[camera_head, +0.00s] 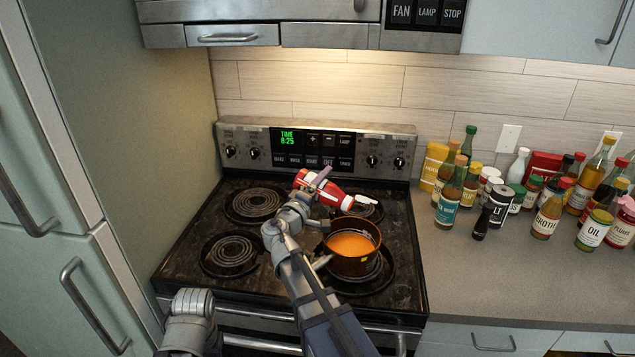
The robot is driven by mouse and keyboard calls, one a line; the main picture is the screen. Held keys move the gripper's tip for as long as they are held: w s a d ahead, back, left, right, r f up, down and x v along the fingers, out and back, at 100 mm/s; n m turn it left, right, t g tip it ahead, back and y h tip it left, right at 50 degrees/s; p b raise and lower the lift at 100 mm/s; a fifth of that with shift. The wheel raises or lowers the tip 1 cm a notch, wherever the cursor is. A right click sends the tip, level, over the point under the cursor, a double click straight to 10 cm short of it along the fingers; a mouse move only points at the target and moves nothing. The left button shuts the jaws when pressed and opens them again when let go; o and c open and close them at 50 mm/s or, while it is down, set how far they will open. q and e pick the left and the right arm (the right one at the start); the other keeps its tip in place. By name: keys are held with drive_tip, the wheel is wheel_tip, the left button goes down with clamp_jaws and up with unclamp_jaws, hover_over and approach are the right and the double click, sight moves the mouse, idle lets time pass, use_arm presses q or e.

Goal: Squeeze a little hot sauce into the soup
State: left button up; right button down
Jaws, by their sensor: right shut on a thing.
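A copper-coloured pot (353,269) with orange soup (350,245) stands on the front right burner. My right gripper (314,183) is shut on a red hot sauce bottle (331,194) with a white nozzle. The bottle is held in the air, tipped nearly level, with its nozzle pointing right and slightly down. In the picture the nozzle lies above and slightly right of the soup; I cannot tell whether it is straight over the pot. No sauce is seen coming out. Part of my left arm shows at the lower left, but its gripper fingers do not show.
The stove (190,242) has bare coil burners at the left (232,252). Several bottles and jars crowd the counter (470,280) to the right; its front is clear. A tall cabinet (150,120) walls off the left. A hood (265,12) hangs above.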

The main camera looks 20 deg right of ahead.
drive_tip(key=m, duration=0.1)
drive_tip(key=s+d+r+m+p, duration=0.1)
drive_tip(key=m, duration=0.1)
drive_tip(key=s+r+m+p, duration=0.1)
drive_tip(key=shift+s+d+r+m, duration=0.1)
drive_tip(key=shift+d+m, duration=0.25)
drive_tip(key=shift+m, duration=0.05)
drive_tip(key=shift+s+d+r+m+g+p, duration=0.2)
drive_tip(key=shift+s+d+r+m+p, duration=0.15)
drive_tip(key=shift+m, duration=0.5)
drive_tip(key=shift+s+d+r+m+g+p, duration=0.2)
drive_tip(key=shift+s+m+p, duration=0.2)
drive_tip(key=shift+m, duration=0.45)
